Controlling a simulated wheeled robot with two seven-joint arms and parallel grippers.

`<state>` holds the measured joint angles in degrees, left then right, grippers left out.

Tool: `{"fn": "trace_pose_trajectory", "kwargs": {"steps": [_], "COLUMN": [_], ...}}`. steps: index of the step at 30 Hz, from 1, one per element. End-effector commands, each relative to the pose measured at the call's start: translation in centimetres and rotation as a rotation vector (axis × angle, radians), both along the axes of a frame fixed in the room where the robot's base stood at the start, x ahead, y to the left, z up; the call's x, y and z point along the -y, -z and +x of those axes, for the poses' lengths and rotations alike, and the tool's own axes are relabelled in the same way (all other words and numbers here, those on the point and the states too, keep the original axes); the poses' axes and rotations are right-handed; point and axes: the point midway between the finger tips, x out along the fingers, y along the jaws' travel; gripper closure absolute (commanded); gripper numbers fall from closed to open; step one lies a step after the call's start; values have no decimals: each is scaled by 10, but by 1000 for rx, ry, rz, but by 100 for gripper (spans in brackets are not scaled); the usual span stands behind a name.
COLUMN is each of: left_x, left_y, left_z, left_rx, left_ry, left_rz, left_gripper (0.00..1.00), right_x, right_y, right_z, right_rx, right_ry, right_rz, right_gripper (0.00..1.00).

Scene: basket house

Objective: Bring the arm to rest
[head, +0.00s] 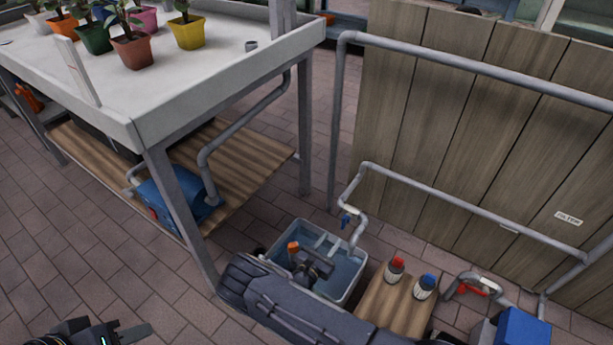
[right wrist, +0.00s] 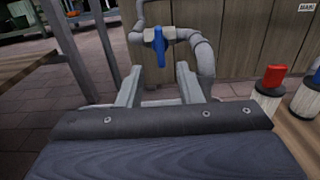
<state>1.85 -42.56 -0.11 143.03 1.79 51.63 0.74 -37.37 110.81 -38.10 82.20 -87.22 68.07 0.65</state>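My right gripper (head: 327,243) is over the clear water bin (head: 357,285), with its two pale fingers spread apart. In the right wrist view my right gripper (right wrist: 158,86) is open, and nothing shows between its fingertips. A blue valve handle (right wrist: 159,48) on a grey pipe is beyond the fingers. My left gripper (head: 138,332) is at the bottom left edge over the brick floor. Only part of it shows, so its opening is unclear.
A white plant table (head: 215,75) with several potted plants stands at left. A blue pump (head: 175,195) is under it. A wooden panel (head: 450,120) with grey pipes stands at right. Red-capped (head: 395,270) and blue-capped (head: 425,287) bottles stand near the bin. Open floor lies at lower left.

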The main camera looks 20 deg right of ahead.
Motion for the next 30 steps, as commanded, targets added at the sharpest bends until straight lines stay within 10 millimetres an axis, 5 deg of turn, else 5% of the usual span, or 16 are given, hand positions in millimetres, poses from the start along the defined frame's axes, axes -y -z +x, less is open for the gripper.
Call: {"fn": "trace_pose_trajectory", "kwargs": {"steps": [5,11,20,30], "left_x": [0,0,0,0], "left_y": [0,0,0,0], "left_z": [0,0,0,0], "left_rx": [0,0,0,0], "left_ry": [0,0,0,0], "left_rz": [0,0,0,0], "left_gripper": [64,64,64,64], "right_x": [2,33,79,74], "right_y": [-4,-42,-114,-189], "right_z": [0,-11,-72,-147], "right_rx": [6,71,215,372], "right_ry": [17,252,807,1293], "right_rz": [11,165,601,1138], "right_gripper": [67,67,67,67]}}
